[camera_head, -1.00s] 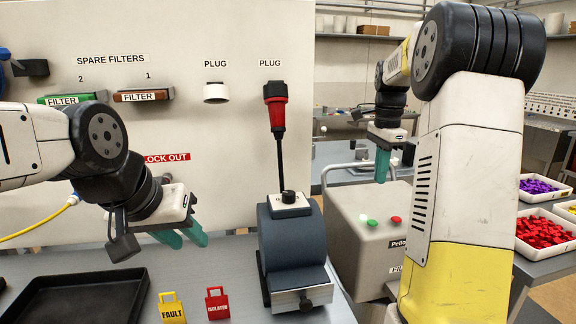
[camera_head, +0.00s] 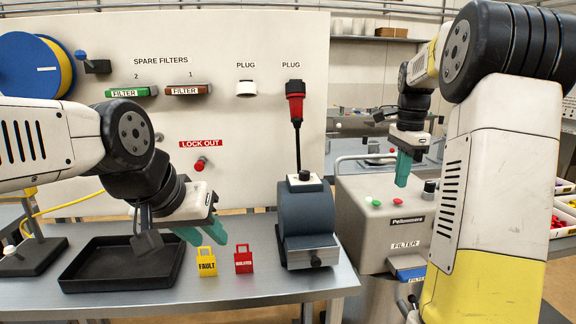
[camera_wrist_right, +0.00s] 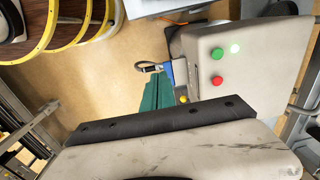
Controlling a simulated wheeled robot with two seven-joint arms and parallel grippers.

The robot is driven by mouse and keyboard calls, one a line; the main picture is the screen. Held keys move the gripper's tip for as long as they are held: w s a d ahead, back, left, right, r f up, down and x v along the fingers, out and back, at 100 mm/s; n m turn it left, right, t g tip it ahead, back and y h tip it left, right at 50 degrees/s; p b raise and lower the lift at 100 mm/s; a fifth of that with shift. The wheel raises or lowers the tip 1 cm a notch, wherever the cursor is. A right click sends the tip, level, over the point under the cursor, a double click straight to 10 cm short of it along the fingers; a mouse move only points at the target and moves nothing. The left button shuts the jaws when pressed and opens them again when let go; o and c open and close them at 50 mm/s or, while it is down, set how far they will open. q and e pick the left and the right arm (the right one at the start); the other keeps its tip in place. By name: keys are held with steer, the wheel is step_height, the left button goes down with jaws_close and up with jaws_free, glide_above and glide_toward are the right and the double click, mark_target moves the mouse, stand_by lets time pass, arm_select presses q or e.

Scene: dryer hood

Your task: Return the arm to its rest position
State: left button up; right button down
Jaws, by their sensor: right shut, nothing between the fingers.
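A black tray (camera_head: 88,284), yellow tag (camera_head: 206,262), red tag (camera_head: 244,260) and dark blue unit (camera_head: 306,222) stand on the bench (camera_head: 215,295). Behind is a white panel (camera_head: 225,115) with filters and plugs. Coloured parts bins (camera_head: 563,232) are at the far right.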

steer(key=s+a+n+t, duration=0.2)
steer(key=s+a+n, duration=0.3)
steer(key=s, duration=0.3)
steer(key=s+a+n+t+y, duration=0.1)
steer(key=s+a+n+t, duration=0.1)
steer(key=s+a+n, duration=0.3)
steer(key=s+a+n+t+y, duration=0.1)
steer(key=s+a+n, duration=0.4)
steer(key=s, duration=0.5)
steer(key=shift+s+f+n+t, duration=0.4)
steer(key=shift+n, duration=0.5)
